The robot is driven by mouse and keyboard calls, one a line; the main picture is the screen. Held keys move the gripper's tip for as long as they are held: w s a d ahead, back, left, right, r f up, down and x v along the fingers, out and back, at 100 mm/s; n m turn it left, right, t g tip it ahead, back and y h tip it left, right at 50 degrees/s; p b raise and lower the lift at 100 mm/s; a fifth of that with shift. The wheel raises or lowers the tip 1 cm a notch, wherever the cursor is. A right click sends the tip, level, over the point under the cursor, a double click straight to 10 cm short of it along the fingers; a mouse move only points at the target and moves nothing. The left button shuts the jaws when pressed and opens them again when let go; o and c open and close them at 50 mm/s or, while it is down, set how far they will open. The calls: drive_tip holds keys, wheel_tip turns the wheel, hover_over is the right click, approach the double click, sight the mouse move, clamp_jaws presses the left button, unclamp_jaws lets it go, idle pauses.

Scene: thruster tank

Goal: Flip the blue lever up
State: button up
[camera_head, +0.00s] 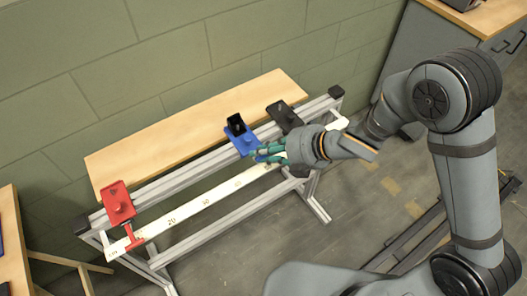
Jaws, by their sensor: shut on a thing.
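The blue lever unit (243,142) is mounted on the metal rail frame, right of the frame's middle. A black block (236,124) sits at its upper end. A small blue part, seemingly the lever's handle (268,158), hangs low in front of the rail between my fingers. My gripper (267,152), with greenish fingers, reaches in from the right and is shut on the blue lever handle. The fingers hide much of the handle, so its exact angle is hard to tell.
A red lever unit (118,203) with its handle hanging down is at the rail's left end. A black lever unit (285,115) is right of the blue one, close to my wrist. A marked white strip (205,205) runs below the levers. A wooden board (190,128) lies behind.

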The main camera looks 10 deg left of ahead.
clamp_jaws()
drive_tip(key=p, duration=0.2)
drive_tip(key=r+p, duration=0.1)
drive_tip(key=p, duration=0.1)
drive_tip(key=shift+w+a+r+g+h, duration=0.15)
drive_tip(key=shift+a+r+g+h, duration=0.1)
drive_tip(key=shift+g+h, duration=0.15)
drive_tip(key=g+h+p, duration=0.1)
drive_tip(key=p, duration=0.4)
drive_tip(key=w+m+h+p, duration=0.1)
drive_tip(key=p, duration=0.4)
drive_tip(key=shift+a+r+g, duration=0.25)
drive_tip(key=shift+a+g, duration=0.15)
drive_tip(key=shift+w+a+f+h+p, duration=0.1)
drive_tip(key=shift+w+f+h+p, duration=0.15)
drive_tip(key=shift+p, duration=0.8)
drive_tip(key=shift+s+f+g, duration=0.1)
drive_tip(key=shift+f+g, duration=0.05)
drive_tip(key=shift+g, duration=0.15)
drive_tip(key=o, duration=0.8)
unclamp_jaws()
